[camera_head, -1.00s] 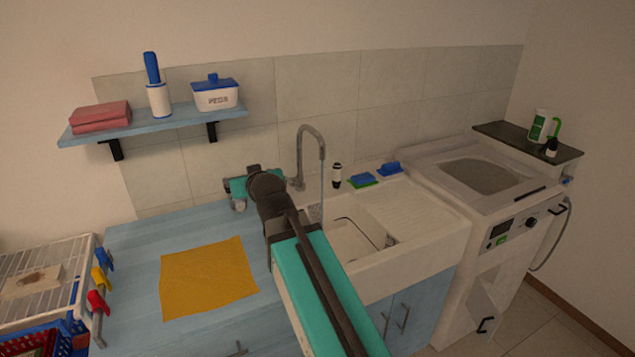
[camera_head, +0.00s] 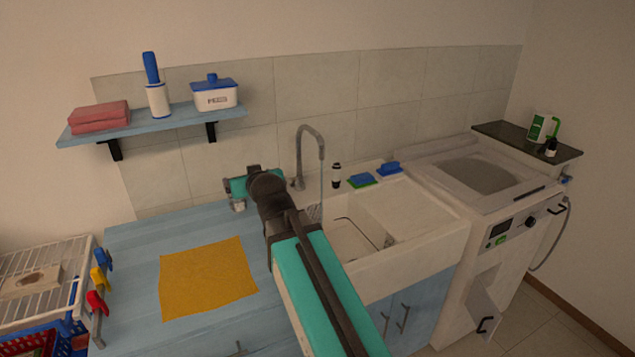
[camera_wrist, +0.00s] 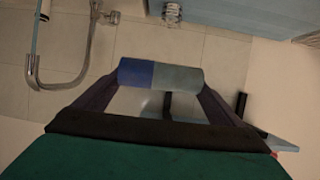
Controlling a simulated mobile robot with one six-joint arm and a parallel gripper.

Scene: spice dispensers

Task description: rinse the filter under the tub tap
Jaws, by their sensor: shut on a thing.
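In the wrist view my gripper (camera_wrist: 160,75) is shut on the filter (camera_wrist: 180,78), a short cylinder, blue at one end and grey at the other. In the head view my gripper (camera_head: 237,202) is left of the tap, above the back of the blue counter; the filter is not clear there. The tap (camera_head: 318,140) is a grey gooseneck at the back of the tub (camera_head: 430,240), with a thin water stream falling from it. The tap also shows upside down in the wrist view (camera_wrist: 62,84), apart from the filter.
A yellow cloth (camera_head: 208,277) lies on the blue counter (camera_head: 135,250). A small bottle (camera_head: 336,175) and blue-topped sponges (camera_head: 361,180) stand behind the tub. A wall shelf (camera_head: 160,125) is above the counter. The washing machine (camera_head: 500,210) is to the right.

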